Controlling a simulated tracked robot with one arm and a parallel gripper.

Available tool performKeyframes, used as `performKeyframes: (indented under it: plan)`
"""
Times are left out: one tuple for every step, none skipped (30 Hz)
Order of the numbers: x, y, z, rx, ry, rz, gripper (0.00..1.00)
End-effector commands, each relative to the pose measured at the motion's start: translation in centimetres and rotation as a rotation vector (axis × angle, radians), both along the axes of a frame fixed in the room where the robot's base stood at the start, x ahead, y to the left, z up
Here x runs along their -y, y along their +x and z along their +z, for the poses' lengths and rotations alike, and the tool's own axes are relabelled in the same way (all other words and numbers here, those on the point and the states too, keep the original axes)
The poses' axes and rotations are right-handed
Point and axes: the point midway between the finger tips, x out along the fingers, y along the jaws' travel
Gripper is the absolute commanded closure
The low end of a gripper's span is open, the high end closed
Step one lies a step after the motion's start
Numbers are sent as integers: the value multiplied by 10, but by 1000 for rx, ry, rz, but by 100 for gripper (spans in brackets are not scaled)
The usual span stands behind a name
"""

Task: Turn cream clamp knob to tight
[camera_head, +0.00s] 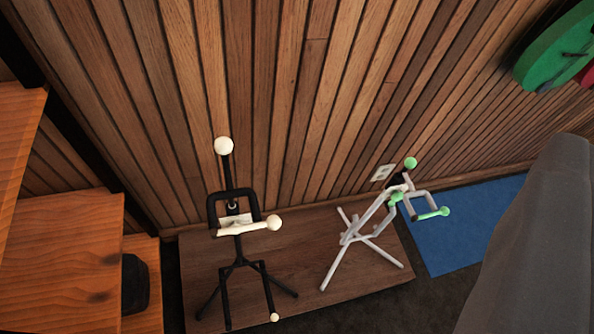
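A black stand (238,250) with cream parts stands on a brown wooden board, left of centre. A cream ball (223,146) tops its upright post. A second cream ball (273,222) sits at the right end of a cream bar (243,229) across the black frame. A small cream ball (274,317) is low on the stand. I cannot tell which cream part is the clamp knob or how tight it is. My gripper's fingers do not clearly show, and nothing touches the stand.
A white stand (357,235) with green knobs (411,163) is to the right on the same board (304,280). A blue mat (455,243) lies beyond. Orange wooden boxes (66,255) are left. A large grey shape (535,245) blocks the right. Slatted wall behind.

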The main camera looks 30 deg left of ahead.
Motion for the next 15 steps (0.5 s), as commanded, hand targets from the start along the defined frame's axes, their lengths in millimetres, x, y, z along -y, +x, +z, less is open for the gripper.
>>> performKeyframes:
  plan:
    - [3, 20, -23, -8, -22, 10, 45]
    - [3, 29, -32, -4, -35, 18, 45]
    - [4, 41, -46, -5, -51, 30, 45]
    - [4, 51, -58, -3, -62, 40, 45]
    - [4, 59, -68, -1, -73, 52, 45]
    - [4, 70, -83, -1, -87, 66, 45]
    - [3, 78, -95, -1, -97, 80, 45]
    - [2, 86, -107, 1, -105, 95, 45]
    - [1, 95, -123, 0, -118, 112, 45]
    - [0, 103, -136, 0, -124, 128, 45]
    - [-1, 109, -149, 0, -132, 144, 45]
    - [-3, 117, -166, -1, -141, 165, 45]
    - [-6, 123, -180, -1, -146, 184, 45]
    - [-8, 129, -194, -2, -150, 202, 45]
    - [-10, 135, -212, -5, -156, 225, 45]
